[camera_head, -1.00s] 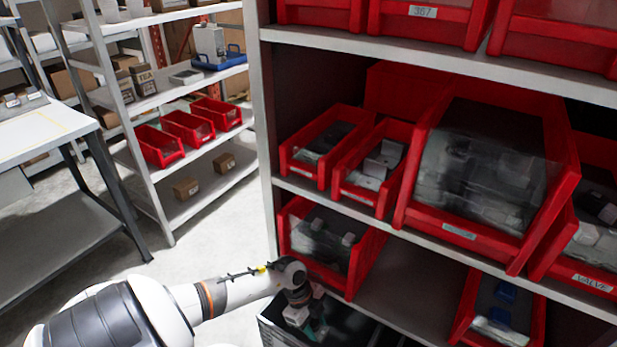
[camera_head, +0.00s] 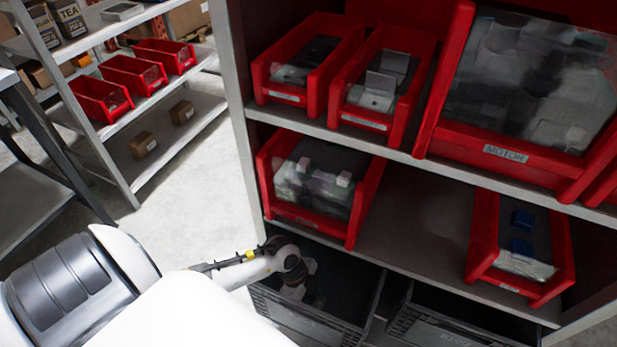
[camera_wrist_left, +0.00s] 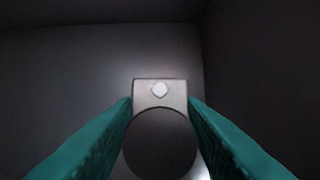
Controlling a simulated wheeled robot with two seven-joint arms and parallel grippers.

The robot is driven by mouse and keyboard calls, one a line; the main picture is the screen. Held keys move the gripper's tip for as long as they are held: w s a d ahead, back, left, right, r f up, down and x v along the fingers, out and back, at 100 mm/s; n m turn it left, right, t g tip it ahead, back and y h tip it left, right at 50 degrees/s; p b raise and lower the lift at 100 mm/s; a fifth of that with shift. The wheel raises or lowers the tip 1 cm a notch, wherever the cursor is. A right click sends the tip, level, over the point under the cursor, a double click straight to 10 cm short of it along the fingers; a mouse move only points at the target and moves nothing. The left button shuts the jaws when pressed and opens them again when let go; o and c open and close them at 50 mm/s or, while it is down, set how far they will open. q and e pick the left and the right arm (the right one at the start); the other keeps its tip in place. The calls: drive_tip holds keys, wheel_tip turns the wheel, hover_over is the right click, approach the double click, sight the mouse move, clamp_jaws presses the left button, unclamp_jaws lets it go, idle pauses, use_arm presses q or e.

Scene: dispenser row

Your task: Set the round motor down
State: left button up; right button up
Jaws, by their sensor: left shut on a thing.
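My left gripper (camera_head: 296,290) reaches down into a dark grey crate (camera_head: 300,322) below the lowest shelf in the head view; its fingertips are hard to make out there. In the left wrist view, the two teal fingers of my left gripper (camera_wrist_left: 160,125) are shut on the round motor (camera_wrist_left: 160,148). The motor shows a round dark body and a light grey plate with a pale round knob. The dark crate floor and walls surround it; I cannot tell whether the motor touches the floor. My right gripper is not in view.
A second dark crate (camera_head: 450,328) stands to the right. Red bins sit on the shelves above: one (camera_head: 320,185) just over the crate, one with blue parts (camera_head: 520,250) at the right, and a large one labelled MOTOR (camera_head: 505,153). The shelf between the lower bins is bare.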

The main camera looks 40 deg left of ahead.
use_arm(q)
drive_tip(key=shift+d+r, duration=0.15)
drive_tip(key=shift+r, duration=0.05)
drive_tip(key=shift+s+d, duration=0.1)
drive_tip(key=shift+d, duration=0.05)
drive_tip(key=shift+f, duration=0.55)
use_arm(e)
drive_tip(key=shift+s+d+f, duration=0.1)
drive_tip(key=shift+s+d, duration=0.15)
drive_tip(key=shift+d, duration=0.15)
use_arm(q)
drive_tip(key=o, duration=1.1)
drive_tip(key=shift+r, duration=0.4)
drive_tip(key=p+v, duration=0.2)
drive_tip(key=v, duration=1)
drive_tip(key=shift+r, duration=0.2)
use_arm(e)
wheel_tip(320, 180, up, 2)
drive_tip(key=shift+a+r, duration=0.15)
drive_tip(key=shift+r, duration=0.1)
